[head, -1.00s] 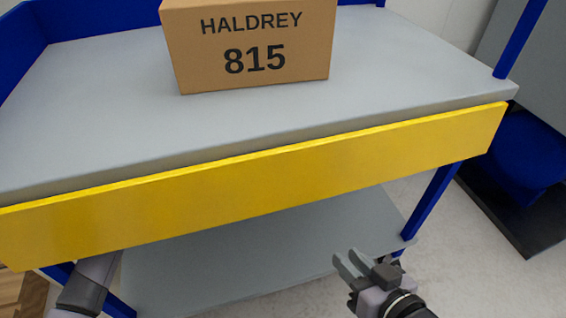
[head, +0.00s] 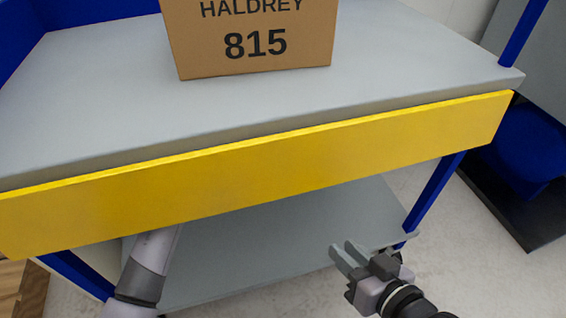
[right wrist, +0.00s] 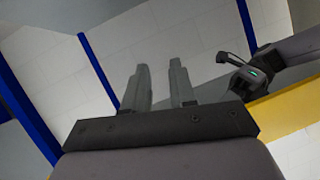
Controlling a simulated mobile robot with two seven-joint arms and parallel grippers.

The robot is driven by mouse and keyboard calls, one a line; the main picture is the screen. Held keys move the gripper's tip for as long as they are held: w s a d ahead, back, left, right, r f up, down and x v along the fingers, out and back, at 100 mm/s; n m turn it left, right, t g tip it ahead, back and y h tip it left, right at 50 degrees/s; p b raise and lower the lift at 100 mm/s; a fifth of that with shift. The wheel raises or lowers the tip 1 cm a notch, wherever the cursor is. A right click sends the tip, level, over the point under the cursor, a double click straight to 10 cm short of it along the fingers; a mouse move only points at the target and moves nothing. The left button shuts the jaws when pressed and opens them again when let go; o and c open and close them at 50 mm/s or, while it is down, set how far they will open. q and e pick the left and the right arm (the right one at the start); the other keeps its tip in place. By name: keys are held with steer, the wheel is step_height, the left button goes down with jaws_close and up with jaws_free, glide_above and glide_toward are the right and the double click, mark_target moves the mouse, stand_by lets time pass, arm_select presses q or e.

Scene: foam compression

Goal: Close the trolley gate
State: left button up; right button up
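The trolley gate is a long yellow panel (head: 260,175) hanging down along the front edge of the trolley's grey upper deck (head: 90,100). Its yellow surface also shows at the right of the right wrist view (right wrist: 292,112). My left arm passes under the gate's lower edge, and the gate hides its gripper in the head view. In the right wrist view, my left gripper (right wrist: 246,70) shows small and dark beside the yellow panel; its fingers are unclear. My right gripper (head: 342,252) is open and empty, below the gate's right half and apart from it.
A cardboard box (head: 255,40) marked HALDREY 815 stands on the upper deck, back from the gate. A grey lower shelf (head: 270,245) lies beneath. Blue posts (head: 435,195) stand at the corners. A blue object on a dark base (head: 525,150) is at the right.

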arm_select(q)
jaws_close()
